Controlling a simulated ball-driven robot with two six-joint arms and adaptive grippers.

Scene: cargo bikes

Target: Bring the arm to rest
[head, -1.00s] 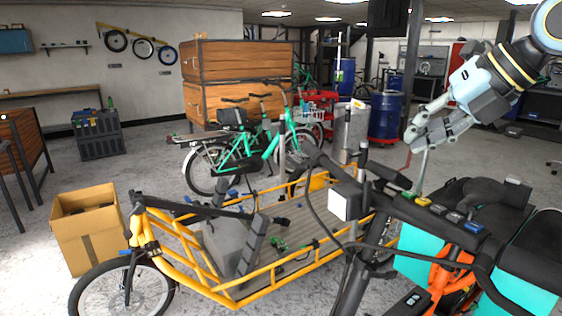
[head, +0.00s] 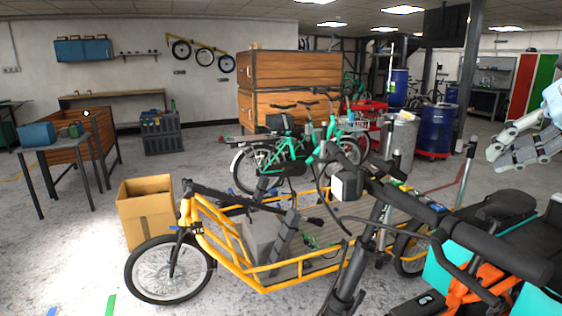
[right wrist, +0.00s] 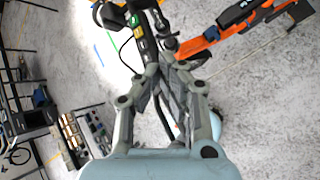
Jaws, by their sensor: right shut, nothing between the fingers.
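My right gripper (head: 492,148) is at the right edge of the head view, raised above the teal and orange cargo bike (head: 462,302) and apart from it. In the right wrist view, my right gripper (right wrist: 170,68) has its fingertips together with nothing between them. Behind the fingertips, that view shows part of a dark handlebar (right wrist: 146,45) with small coloured blocks and an orange frame part (right wrist: 197,46). My left gripper is not in the head view.
A yellow cargo bike (head: 290,286) with a flat bed stands in front, beside a cardboard box (head: 146,217). Teal bikes (head: 318,150), wooden crates (head: 290,70) and blue barrels (head: 437,130) stand behind. Open floor (head: 60,260) lies at the left.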

